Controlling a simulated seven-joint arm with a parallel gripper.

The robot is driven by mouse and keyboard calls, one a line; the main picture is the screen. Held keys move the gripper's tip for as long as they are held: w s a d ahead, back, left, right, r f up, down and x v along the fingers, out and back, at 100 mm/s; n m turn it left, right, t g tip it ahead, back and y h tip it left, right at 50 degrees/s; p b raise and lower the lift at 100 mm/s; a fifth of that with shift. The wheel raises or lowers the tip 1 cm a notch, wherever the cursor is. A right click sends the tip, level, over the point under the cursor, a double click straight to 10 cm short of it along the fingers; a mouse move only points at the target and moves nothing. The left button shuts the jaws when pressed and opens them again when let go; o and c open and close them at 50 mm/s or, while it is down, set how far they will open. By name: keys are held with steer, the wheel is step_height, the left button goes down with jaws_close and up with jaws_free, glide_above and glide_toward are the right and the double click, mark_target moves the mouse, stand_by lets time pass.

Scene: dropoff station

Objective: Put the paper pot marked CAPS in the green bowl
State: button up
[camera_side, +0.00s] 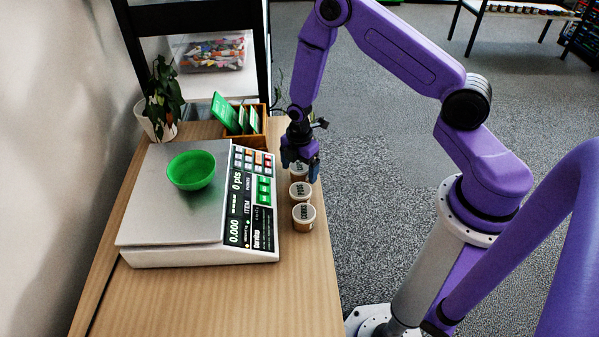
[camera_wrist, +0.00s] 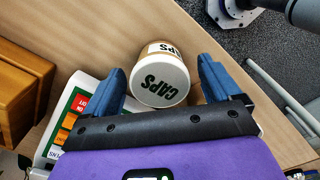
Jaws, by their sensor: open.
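The paper pot marked CAPS (camera_wrist: 160,78) has a white lid with dark lettering and a brown side. In the wrist view it stands between the two blue fingers of my gripper (camera_wrist: 162,88), which are open, with a gap on each side of the pot. In the side view my gripper (camera_side: 300,168) is over the far pot of a row, and the CAPS pot (camera_side: 299,174) is mostly hidden behind the fingers. The green bowl (camera_side: 191,170) sits empty on the metal plate of the scale, to the left of my gripper.
Two more lidded pots, a middle one (camera_side: 300,193) and a near one (camera_side: 303,217), stand nearer the camera. The scale (camera_side: 180,235) has its keypad beside the pots. A wooden card box (camera_side: 262,126) and a potted plant (camera_side: 160,105) are behind. The table's front (camera_side: 200,305) is clear.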

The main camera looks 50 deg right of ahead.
steer(key=shift+r, duration=0.1)
steer(key=c, duration=1.4)
